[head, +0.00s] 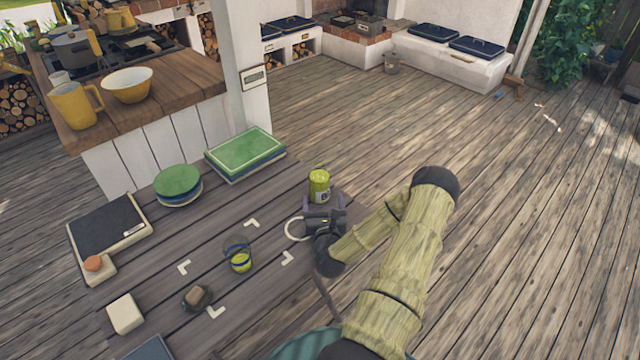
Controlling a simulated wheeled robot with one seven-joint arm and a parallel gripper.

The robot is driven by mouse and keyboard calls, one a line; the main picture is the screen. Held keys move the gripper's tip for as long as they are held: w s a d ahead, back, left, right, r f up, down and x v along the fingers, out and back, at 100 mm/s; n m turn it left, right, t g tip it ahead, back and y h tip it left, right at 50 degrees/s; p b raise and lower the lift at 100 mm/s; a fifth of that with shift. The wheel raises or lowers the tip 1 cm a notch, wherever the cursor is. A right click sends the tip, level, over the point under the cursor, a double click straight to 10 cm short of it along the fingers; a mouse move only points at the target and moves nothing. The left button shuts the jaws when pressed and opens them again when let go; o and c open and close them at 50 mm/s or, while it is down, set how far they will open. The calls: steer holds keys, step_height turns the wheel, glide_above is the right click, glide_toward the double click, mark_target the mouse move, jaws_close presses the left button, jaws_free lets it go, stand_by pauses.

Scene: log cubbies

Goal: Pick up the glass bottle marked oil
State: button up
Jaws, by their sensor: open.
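A yellow-green container (319,183) with a pale label stands upright near the table's right edge. The label is too small to read, so I cannot tell whether it is the bottle marked oil. My gripper (323,203) is open, low over the table, with its fingers at the container's base; I cannot tell whether they touch it. The gripper partly hides the container's lower part. A small clear glass vessel (239,257) with yellow-green content stands on the table left of my gripper, among white corner marks; no marking on it is readable.
On the table (215,230) are a green tray (246,152), stacked green plates (178,182), a dark-topped scale-like device (108,228), a white block (125,313) and a small brown item (197,297). A wooden counter with a yellow mug (73,106) and bowl (128,86) stands behind. Open decking lies right.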

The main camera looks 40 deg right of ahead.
mark_target(322, 193)
steer(key=shift+x, duration=1.7)
steer(key=shift+w, duration=0.1)
steer(key=shift+p+x, duration=0.55)
steer(key=shift+x, duration=2)
steer(key=shift+a+r, duration=0.2)
steer(key=shift+w, duration=0.1)
steer(key=c, duration=1.2)
steer(key=shift+o, duration=0.2)
steer(key=shift+r, duration=0.1)
step_height(322, 193, up, 10)
